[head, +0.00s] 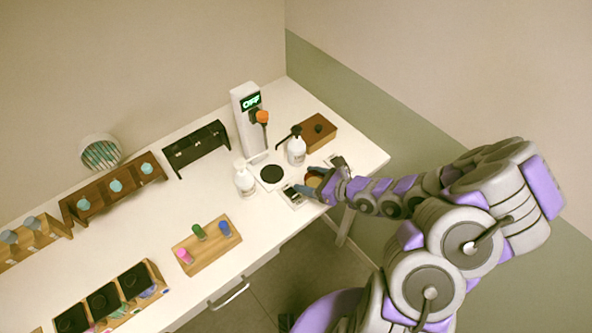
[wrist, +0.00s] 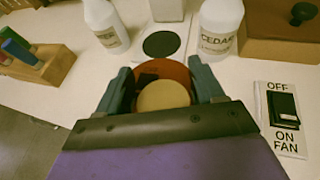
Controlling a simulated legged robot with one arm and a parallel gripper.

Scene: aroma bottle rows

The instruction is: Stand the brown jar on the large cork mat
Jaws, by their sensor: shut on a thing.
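The brown jar (wrist: 178,70) is amber and shows between the two fingers in the wrist view, with a pale round face, perhaps its lid, toward the camera. My gripper (wrist: 163,80) is shut on it, one finger on each side. In the head view the jar (head: 314,181) is partly covered by my gripper (head: 319,184), near the right front edge of the white table. I cannot tell whether its base touches the table. I cannot make out a large cork mat in either view.
White bottles (head: 245,178) (head: 296,150) flank a black disc (head: 271,174) on a white plate, before a tower (head: 247,115) reading OFF. A wooden box (head: 318,131) is behind; a fan switch (wrist: 282,110) is right in the wrist view. A peg block (head: 207,244) stands left.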

